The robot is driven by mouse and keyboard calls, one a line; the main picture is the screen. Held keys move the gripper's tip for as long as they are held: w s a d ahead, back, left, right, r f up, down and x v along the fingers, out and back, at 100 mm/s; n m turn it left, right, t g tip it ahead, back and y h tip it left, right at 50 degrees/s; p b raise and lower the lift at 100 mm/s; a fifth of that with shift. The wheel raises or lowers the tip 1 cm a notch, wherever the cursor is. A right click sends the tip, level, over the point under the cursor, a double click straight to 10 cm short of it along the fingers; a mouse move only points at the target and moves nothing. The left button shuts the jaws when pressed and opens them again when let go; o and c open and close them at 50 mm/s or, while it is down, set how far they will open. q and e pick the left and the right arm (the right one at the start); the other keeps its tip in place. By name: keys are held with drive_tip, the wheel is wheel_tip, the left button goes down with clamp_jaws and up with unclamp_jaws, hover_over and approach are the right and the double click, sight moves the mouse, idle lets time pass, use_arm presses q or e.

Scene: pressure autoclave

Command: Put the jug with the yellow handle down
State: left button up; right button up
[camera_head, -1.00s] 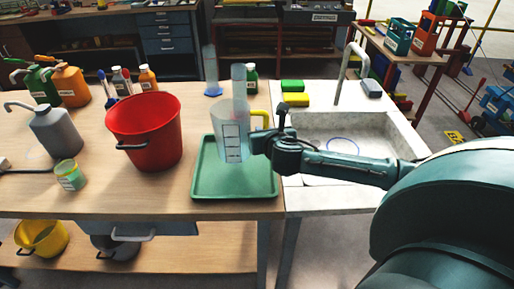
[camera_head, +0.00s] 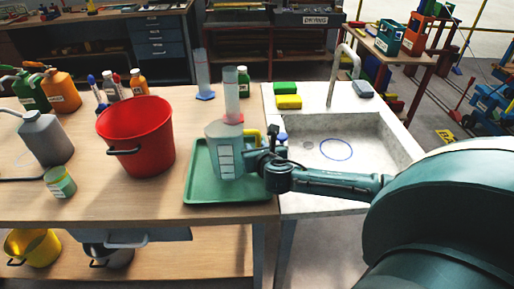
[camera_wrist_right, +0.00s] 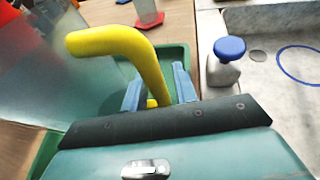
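The clear jug with the yellow handle (camera_head: 222,158) is upright over the green tray (camera_head: 195,194), its base low against the tray floor. I cannot tell for sure whether it touches. My right gripper (camera_head: 252,160) is at the jug's right side, at the handle. My left gripper is out of view.
A red bucket (camera_head: 137,138) stands left of the tray. Measuring cylinders (camera_head: 233,95) stand behind the jug. The sink (camera_head: 375,140) is at the right, with a white bottle with a blue cap (camera_wrist_right: 224,65) near the gripper. Bottles stand at the left.

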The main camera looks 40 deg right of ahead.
drive_tip(key=shift+o, duration=0.4)
drive_tip(key=shift+r, duration=0.1)
drive_tip(key=v, duration=1.2)
drive_tip(key=s+a+f+m+g+y, duration=0.2)
drive_tip(key=s+a+f+m+g, duration=0.3)
drive_tip(key=s+m, duration=0.7)
drive_tip(key=s+a+f+m+g+y, duration=0.35)
drive_tip(key=s+a+f+m, duration=0.2)
drive_tip(key=m, duration=1.15)
drive_tip(key=w+a+f+t+y, duration=0.2)
drive_tip(key=w+a+f+t, duration=0.2)
drive_tip(key=a+f+t, duration=0.2)
drive_tip(key=shift+w+f, duration=0.3)
drive_tip(key=shift+f, duration=0.6)
